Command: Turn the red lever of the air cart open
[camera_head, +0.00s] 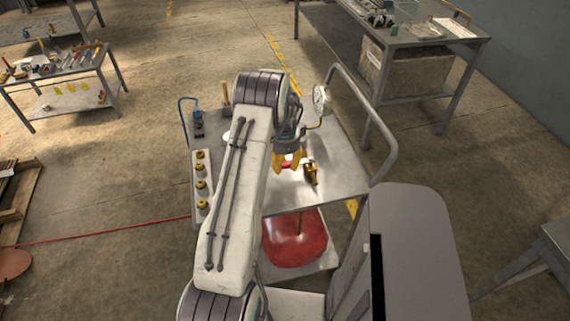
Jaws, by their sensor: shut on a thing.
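The air cart (345,178) is a grey metal cart with a curved tube handle at its right. A round pressure gauge (321,99) stands on it, and a red tank (295,240) sits on its lower shelf. My gripper (289,161), with yellow fingers, is low over the cart's top, just left of a small yellow-and-black item (311,173). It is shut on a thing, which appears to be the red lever. The lever cannot be made out clearly, as my arm and the fingers hide that spot.
Several yellow knobs line a pale strip (202,184) at the cart's left edge, near a blue-hosed part (198,122). A red hose (100,233) crosses the floor. A tool table (60,75) stands at the left and a workbench (400,40) behind right. Floor between is mostly clear.

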